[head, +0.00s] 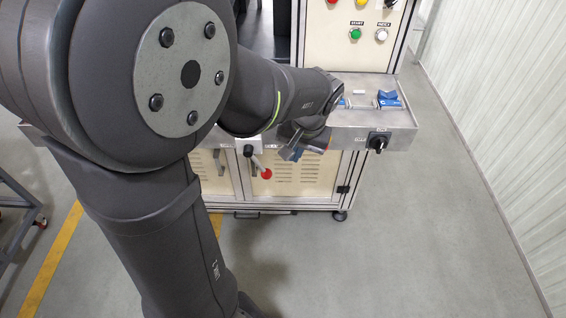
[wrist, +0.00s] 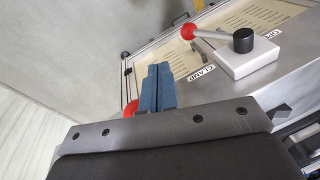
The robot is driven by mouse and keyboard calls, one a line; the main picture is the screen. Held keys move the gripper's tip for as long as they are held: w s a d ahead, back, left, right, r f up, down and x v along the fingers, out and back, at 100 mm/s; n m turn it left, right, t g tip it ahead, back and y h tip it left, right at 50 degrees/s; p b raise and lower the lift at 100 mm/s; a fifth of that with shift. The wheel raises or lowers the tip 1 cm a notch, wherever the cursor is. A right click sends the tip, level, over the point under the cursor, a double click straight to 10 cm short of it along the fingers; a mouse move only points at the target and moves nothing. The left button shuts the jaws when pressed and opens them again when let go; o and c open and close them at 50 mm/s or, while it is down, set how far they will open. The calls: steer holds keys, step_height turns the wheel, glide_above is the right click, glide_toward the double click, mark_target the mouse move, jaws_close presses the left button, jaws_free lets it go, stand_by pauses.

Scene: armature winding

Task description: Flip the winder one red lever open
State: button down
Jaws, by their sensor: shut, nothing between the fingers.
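A red-knobbed lever (head: 266,173) is on the front edge of the machine bench in the head view, its rod running from a black pivot (head: 250,151) down to the right. In the wrist view a red ball knob (wrist: 188,31) sits on a silver rod from a black pivot (wrist: 243,40) on a white block. Labels there read CLAMP and OPEN. A second red ball (wrist: 130,108) is partly hidden behind my fingers. My gripper (wrist: 160,85) is shut and empty, apart from the white-block lever. In the head view my gripper (head: 291,152) is right of the visible red knob.
A black rotary handle (head: 378,141) is on the bench front at right. A blue fixture (head: 389,98) stands on the bench top. A green START button (head: 355,34) is on the panel above. The floor in front is clear.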

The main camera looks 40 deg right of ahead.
mark_target(263, 177)
steer(key=w+a+f, duration=0.1)
steer(key=w+f, duration=0.4)
steer(key=f, duration=0.5)
steer(key=shift+w+a+f, duration=0.2)
steer(key=shift+w+f, duration=0.1)
steer(key=shift+w, duration=0.05)
steer(key=shift+f, duration=0.1)
steer(key=shift+w+a+f+t+y, duration=0.3)
steer(key=shift+f+t+y, duration=0.15)
steer(key=shift+t+y, duration=0.1)
steer(key=shift+w+a+f+t+y, duration=0.3)
steer(key=shift+f+t+y, duration=0.1)
steer(key=shift+t+y, duration=0.15)
steer(key=shift+w+a+f+t+y, duration=0.55)
steer(key=shift+w+a+t+y, duration=0.15)
steer(key=shift+t+y, duration=0.25)
steer(key=shift+w+a+f+m+t+y, duration=0.15)
steer(key=shift+w+a+t+y, duration=0.4)
steer(key=shift+w+a+t, duration=0.15)
steer(key=shift+w+a+f+m+t+y, duration=0.1)
steer(key=shift+w+a+m+t+y, duration=0.05)
steer(key=shift+w+a+t+y, duration=0.45)
steer(key=shift+w+a, duration=0.1)
